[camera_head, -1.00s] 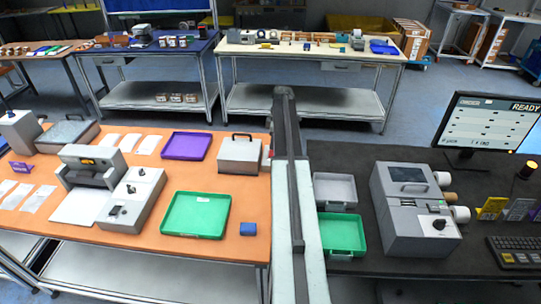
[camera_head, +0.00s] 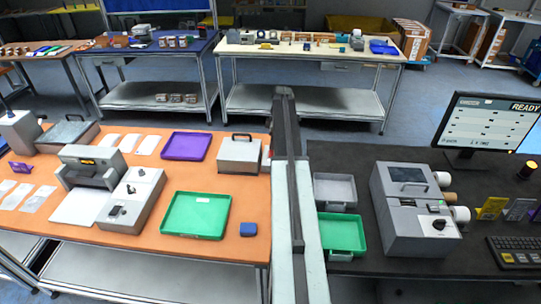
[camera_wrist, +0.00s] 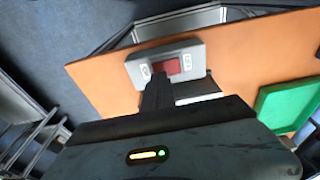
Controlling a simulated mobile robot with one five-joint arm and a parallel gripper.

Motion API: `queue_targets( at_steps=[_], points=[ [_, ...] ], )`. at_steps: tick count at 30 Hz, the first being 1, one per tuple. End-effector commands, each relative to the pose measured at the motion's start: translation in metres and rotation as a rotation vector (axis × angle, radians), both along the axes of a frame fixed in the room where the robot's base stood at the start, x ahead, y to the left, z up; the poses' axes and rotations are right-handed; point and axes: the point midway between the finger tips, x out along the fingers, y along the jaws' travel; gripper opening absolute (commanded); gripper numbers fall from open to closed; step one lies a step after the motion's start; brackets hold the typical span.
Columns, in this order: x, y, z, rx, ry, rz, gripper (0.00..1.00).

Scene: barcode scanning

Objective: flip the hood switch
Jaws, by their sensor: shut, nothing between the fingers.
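A grey switch box (camera_wrist: 190,52) with a red switch (camera_wrist: 166,67) between two white marked labels shows in the wrist view, at the edge of the orange tabletop. My gripper (camera_wrist: 158,80) is shut and empty, its dark fingers pointing up at the box just below the red switch. The fingers overlap the box's lower edge in the picture; I cannot tell whether they touch it. Which way the switch is set cannot be made out.
The orange table (camera_head: 120,235) holds a green tray (camera_head: 195,215), a purple tray (camera_head: 187,146), a grey handled case (camera_head: 240,153) and a grey machine (camera_head: 130,200). A printer (camera_head: 415,210) and a screen (camera_head: 492,125) stand on the dark table at right.

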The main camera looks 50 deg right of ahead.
Motion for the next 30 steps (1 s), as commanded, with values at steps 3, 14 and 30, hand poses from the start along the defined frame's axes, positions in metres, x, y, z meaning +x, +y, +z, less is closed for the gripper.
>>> queue_targets(
  at_steps=[3, 14, 30],
  points=[
    [0.000, 0.000, 0.000, 0.000, 0.000, 0.000, 0.00],
    [0.000, 0.000, -0.002, 0.000, 0.000, 0.000, 0.00],
    [0.000, 0.000, -0.011, 0.000, 0.000, 0.000, 0.00]
  ],
)
